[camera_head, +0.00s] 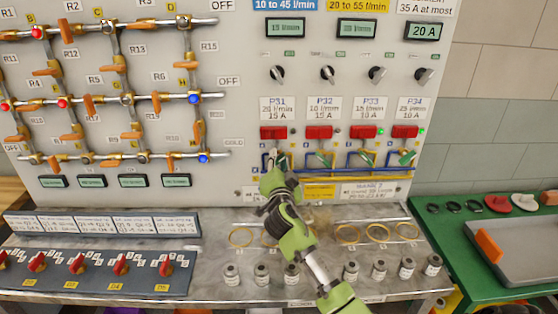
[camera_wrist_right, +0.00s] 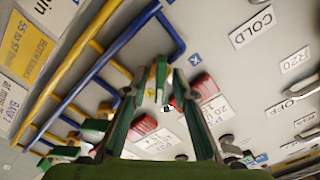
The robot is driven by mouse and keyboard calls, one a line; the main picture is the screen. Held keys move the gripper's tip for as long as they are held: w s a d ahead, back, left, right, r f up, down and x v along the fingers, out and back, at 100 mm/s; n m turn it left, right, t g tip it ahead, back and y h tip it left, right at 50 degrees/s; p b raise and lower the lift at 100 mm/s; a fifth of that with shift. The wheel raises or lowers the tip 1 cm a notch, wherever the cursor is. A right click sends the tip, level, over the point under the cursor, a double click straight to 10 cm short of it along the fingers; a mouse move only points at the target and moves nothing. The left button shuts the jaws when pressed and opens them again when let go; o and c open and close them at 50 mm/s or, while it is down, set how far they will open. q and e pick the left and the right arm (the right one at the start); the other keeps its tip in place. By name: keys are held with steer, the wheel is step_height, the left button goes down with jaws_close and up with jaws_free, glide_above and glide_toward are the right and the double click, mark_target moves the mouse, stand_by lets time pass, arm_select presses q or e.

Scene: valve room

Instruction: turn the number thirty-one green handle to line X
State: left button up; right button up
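The P31 sign (camera_head: 278,107) heads the leftmost pump column on the panel, with a red switch (camera_head: 273,132) below it. The number thirty-one green handle is mostly hidden behind my right gripper (camera_head: 275,162) in the head view. In the right wrist view, a green handle (camera_wrist_right: 161,72) lies between the fingers of my right gripper (camera_wrist_right: 160,92). The fingers stand apart; I cannot tell whether either one touches it. A blue X tag (camera_wrist_right: 196,59) is just beyond it, by the blue pipe (camera_wrist_right: 182,32). My left gripper is not in view.
More green handles, such as the P32 one (camera_head: 320,159), sit to the right on blue and yellow pipes. A ledge (camera_head: 210,262) below holds rings and several small canisters. A green table (camera_head: 470,250) stands at the right.

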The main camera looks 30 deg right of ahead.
jaws_close()
steer(key=shift+n, duration=0.3)
steer(key=shift+n+b, duration=0.65)
steer(key=shift+n, duration=0.35)
steer(key=n, duration=0.4)
steer(key=shift+a+r+n+b, duration=0.1)
steer(key=shift+n+b, duration=0.2)
steer(key=n, duration=0.5)
steer(key=shift+w+a, duration=0.1)
steer(key=n+p, duration=0.1)
steer(key=n, duration=0.4)
steer(key=shift+n+p, duration=0.3)
steer(key=shift+n, duration=0.1)
